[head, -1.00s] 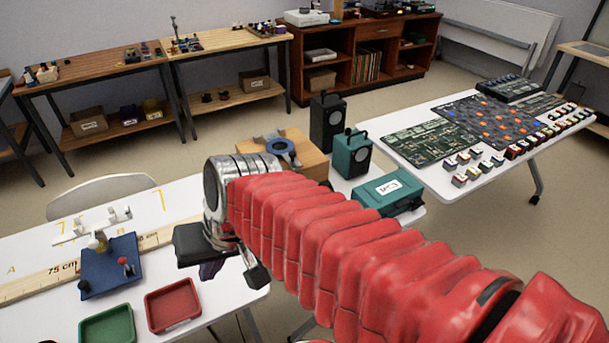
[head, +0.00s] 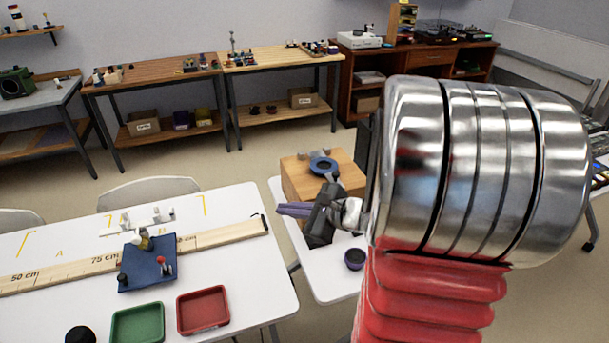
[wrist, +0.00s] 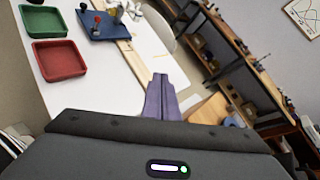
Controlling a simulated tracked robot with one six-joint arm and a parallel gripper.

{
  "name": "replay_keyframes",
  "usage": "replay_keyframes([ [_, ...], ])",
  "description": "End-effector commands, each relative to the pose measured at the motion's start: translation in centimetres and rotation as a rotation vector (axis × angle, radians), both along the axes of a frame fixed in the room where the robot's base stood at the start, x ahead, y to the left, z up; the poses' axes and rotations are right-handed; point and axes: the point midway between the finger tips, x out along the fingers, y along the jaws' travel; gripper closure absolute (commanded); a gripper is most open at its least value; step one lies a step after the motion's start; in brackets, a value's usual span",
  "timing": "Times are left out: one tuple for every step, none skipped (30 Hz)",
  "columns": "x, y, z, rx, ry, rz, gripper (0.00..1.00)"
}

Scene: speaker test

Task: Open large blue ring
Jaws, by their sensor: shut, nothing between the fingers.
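A blue ring (head: 322,165) sits on top of a wooden box (head: 294,180), with a grey metal piece beside it. The box stands on a white table (head: 335,285). My gripper (head: 282,209) is in front of the box and lower than the ring, apart from the ring in the picture. Its purple fingers point left and are shut and empty. They also show closed together in the wrist view (wrist: 162,88).
A small dark blue round object (head: 355,260) lies on the same table. My arm hides the table's right side. At left, another white table holds a ruler (head: 100,265), a blue board (head: 135,278), a green tray (head: 138,322) and a red tray (head: 203,310). A gap separates the tables.

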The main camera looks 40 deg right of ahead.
Motion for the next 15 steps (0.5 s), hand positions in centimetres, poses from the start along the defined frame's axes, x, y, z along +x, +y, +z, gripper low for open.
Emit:
replay_keyframes([
  [-0.2,-2.6,-0.8,0.058,-0.003,-0.092,1.00],
  [-0.3,-4.1,-1.2,0.093,-0.008,-0.148,1.00],
  [-0.5,-6.1,-1.7,0.138,-0.015,-0.223,1.00],
  [-0.8,-7.7,-2.2,0.171,-0.022,-0.281,1.00],
  [-1.1,-9.2,-2.7,0.204,-0.028,-0.336,1.00],
  [-1.7,-11.3,-3.3,0.244,-0.038,-0.411,1.00],
  [-2.2,-12.7,-3.7,0.274,-0.045,-0.465,1.00],
  [-2.7,-14.1,-4.3,0.301,-0.051,-0.515,1.00],
  [-3.4,-15.7,-4.9,0.334,-0.062,-0.578,1.00],
  [-3.9,-16.8,-5.3,0.355,-0.068,-0.620,1.00],
  [-4.4,-17.8,-5.6,0.373,-0.075,-0.656,1.00],
  [-5.0,-18.9,-6.1,0.393,-0.082,-0.698,1.00],
  [-5.4,-19.5,-6.3,0.406,-0.086,-0.724,1.00],
  [-5.6,-20.0,-6.5,0.417,-0.091,-0.744,1.00],
  [-5.9,-20.5,-6.7,0.426,-0.094,-0.764,1.00],
])
